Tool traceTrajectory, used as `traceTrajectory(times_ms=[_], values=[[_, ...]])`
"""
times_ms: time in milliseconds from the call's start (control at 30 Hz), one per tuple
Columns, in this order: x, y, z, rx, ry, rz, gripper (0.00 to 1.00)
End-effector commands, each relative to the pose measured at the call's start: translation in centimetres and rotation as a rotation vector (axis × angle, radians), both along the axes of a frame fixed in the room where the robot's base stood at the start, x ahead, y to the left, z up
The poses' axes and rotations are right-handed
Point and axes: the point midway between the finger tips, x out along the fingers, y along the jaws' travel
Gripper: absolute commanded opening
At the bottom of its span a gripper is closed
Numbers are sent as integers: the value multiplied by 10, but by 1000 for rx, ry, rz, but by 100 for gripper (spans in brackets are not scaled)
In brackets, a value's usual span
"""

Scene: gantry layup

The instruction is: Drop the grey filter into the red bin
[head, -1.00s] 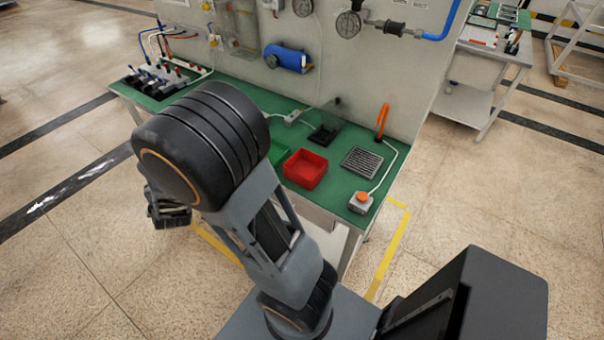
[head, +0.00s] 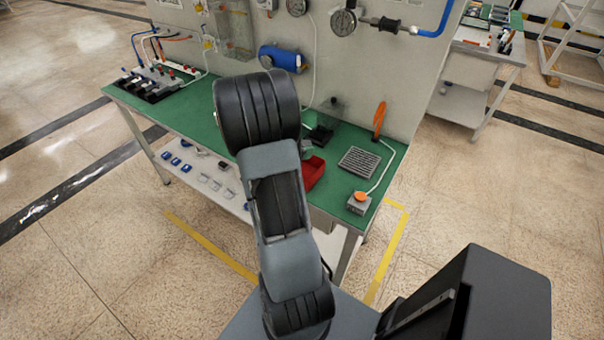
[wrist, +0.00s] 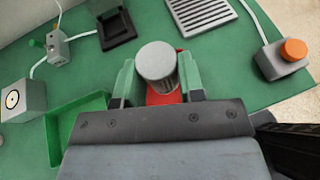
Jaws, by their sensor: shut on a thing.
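The grey filter (wrist: 157,62) is a short light-grey cylinder with a round top. In the wrist view it sits between the fingers of my gripper (wrist: 157,80), which is shut on it. The red bin (wrist: 164,97) shows behind and below the filter, mostly hidden by filter and gripper. In the head view the red bin (head: 314,174) shows only in part, right of my arm. My arm hides most of the gripper there. The height of the filter over the bin is hard to judge.
A green bin (wrist: 62,128) lies left of the gripper. A slatted grey grille (head: 359,162) and a box with an orange button (head: 359,202) are on the right of the green bench. A black stand (wrist: 116,28) is behind. The wall panel carries gauges and a blue cylinder (head: 281,58).

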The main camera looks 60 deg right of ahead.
Motion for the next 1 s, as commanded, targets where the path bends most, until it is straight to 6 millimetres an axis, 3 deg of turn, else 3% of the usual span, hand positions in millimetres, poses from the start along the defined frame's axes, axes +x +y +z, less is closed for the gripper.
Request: traceTrajectory(times_ms=[267, 700, 1000], values=[[-6, -3, -15, 0, 1, -26, 13], [-6, -2, -58, 0, 0, -24, 13], [-6, -2, -61, 0, 0, -23, 13]])
